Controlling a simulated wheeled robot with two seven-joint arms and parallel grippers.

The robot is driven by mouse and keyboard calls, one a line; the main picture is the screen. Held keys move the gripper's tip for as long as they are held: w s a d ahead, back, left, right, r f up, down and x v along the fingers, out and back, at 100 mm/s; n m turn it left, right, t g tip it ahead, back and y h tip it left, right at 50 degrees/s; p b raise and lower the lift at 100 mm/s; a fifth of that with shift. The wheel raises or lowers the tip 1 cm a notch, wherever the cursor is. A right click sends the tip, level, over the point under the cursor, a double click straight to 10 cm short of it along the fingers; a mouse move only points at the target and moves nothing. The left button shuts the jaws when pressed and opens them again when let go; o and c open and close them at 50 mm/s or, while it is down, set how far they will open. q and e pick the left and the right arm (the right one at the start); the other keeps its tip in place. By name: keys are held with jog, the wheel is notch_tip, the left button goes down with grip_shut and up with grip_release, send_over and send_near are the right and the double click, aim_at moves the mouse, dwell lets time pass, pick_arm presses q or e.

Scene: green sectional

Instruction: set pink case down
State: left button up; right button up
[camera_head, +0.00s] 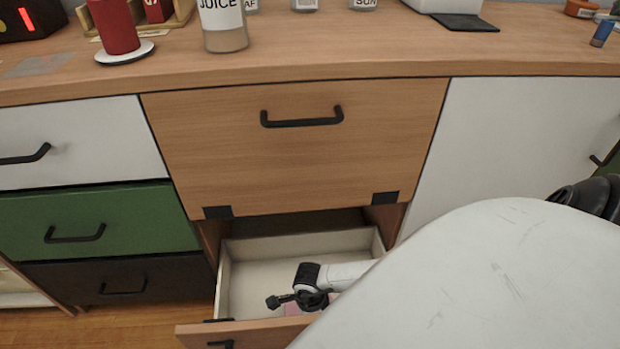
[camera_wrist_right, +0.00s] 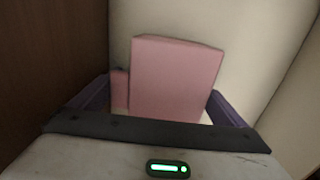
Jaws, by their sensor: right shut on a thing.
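The pink case (camera_wrist_right: 175,78) is a boxy block between the purple fingers of my right gripper in the right wrist view. A smaller pink piece shows at its left side. In the head view my right gripper (camera_head: 300,298) is down inside the open drawer (camera_head: 224,285), shut on the case. Only a sliver of the case (camera_head: 331,299) shows there, beside and below the gripper. I cannot tell whether the case touches the drawer floor. My left gripper is not in view.
The drawer's pale floor (camera_head: 258,272) looks bare left of my gripper. A wooden front panel (camera_head: 300,160) with a black handle is above. The counter (camera_head: 350,58) holds a juice container (camera_head: 223,30), a red candle (camera_head: 115,25) and several jars. Green (camera_head: 100,215) and white drawers stand left.

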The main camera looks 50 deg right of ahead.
jog(key=o, duration=0.8)
jog(key=shift+o, duration=0.2)
jog(key=shift+r, duration=0.25)
notch_tip(320, 180, up, 11)
jog(key=p, duration=0.6)
jog(key=shift+f, duration=0.1)
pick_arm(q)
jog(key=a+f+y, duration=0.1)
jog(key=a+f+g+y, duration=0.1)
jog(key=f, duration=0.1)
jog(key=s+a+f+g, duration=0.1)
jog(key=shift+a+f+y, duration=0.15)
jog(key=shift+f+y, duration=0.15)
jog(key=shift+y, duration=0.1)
pick_arm(e)
jog(key=shift+r, duration=0.45)
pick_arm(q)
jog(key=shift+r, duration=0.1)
